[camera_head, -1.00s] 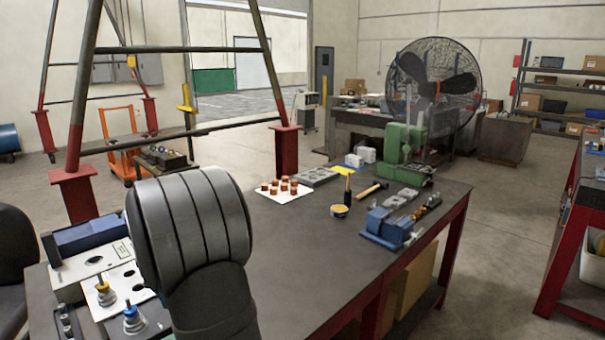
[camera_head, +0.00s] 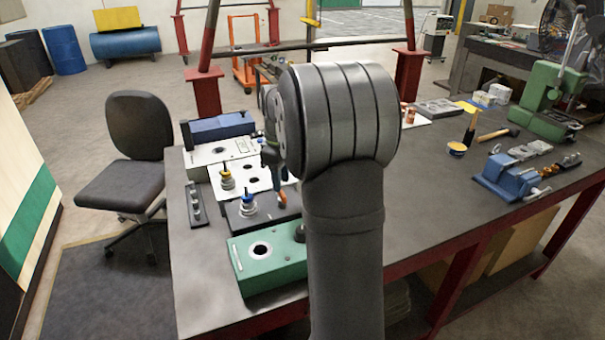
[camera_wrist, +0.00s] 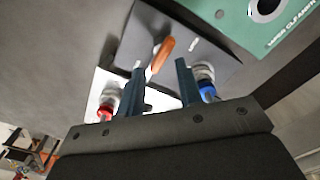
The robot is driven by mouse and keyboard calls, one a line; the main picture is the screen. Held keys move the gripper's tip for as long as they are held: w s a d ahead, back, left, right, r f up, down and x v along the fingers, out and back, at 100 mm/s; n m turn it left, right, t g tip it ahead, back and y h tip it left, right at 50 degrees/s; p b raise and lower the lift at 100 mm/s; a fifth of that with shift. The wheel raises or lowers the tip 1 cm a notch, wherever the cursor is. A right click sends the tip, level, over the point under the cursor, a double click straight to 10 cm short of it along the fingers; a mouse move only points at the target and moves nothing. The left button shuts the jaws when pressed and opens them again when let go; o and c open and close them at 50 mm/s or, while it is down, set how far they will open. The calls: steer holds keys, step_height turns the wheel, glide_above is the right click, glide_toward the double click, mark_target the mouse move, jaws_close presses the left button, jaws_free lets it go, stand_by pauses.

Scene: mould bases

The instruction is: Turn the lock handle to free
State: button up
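The lock handle (camera_wrist: 163,54) is an orange lever on the dark mould base (camera_wrist: 196,42). In the wrist view it lies just beyond and between my fingertips, slanting across the plate. My gripper (camera_wrist: 160,67) is open, with a clear gap between its two dark fingers. I cannot tell whether either finger touches the handle. In the head view the orange handle (camera_head: 282,198) shows low beside my arm, on the dark base (camera_head: 262,213). My arm hides most of the gripper there.
A green mould base (camera_head: 268,262) lies in front of the dark one, with white (camera_head: 218,150) and blue (camera_head: 222,127) bases behind. Posts with a blue ring (camera_head: 247,203) and a yellow ring (camera_head: 226,180) stand close left.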

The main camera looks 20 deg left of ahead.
mark_target(283, 194)
step_height(283, 194, up, 14)
steer(key=m, duration=0.7)
steer(key=f, duration=1.7)
steer(key=shift+s+d+f, duration=0.2)
steer(key=shift+s+d, duration=0.2)
